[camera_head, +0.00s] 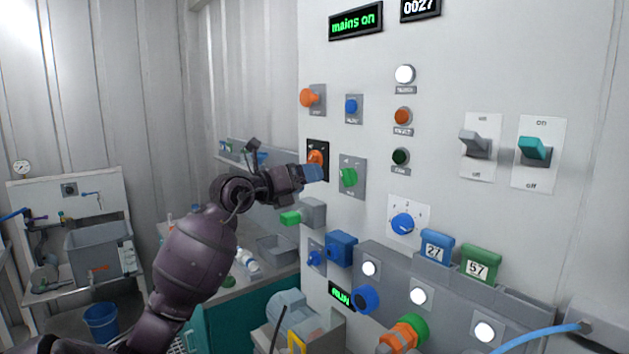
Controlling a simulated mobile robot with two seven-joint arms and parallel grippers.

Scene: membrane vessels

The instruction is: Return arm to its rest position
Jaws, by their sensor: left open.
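My left arm comes in from the lower left and reaches up to the pale control panel (450,100). My left gripper (314,172) is at the panel's left part, just below and in front of an orange knob (316,156) on a black plate. Its bluish fingertips are seen from the side and show nothing held between them. I cannot tell whether they touch the knob. A green knob (348,177) on a grey plate is just right of the fingertips. My right gripper is not in view.
Two levers, grey (475,144) and teal (535,151), stick out at the right. Blue tag 27 (436,250) and green tag 57 (480,264) stand on a ledge below. A counter (240,290) with bottles and trays lies behind my arm. A sink (98,250) stands far left.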

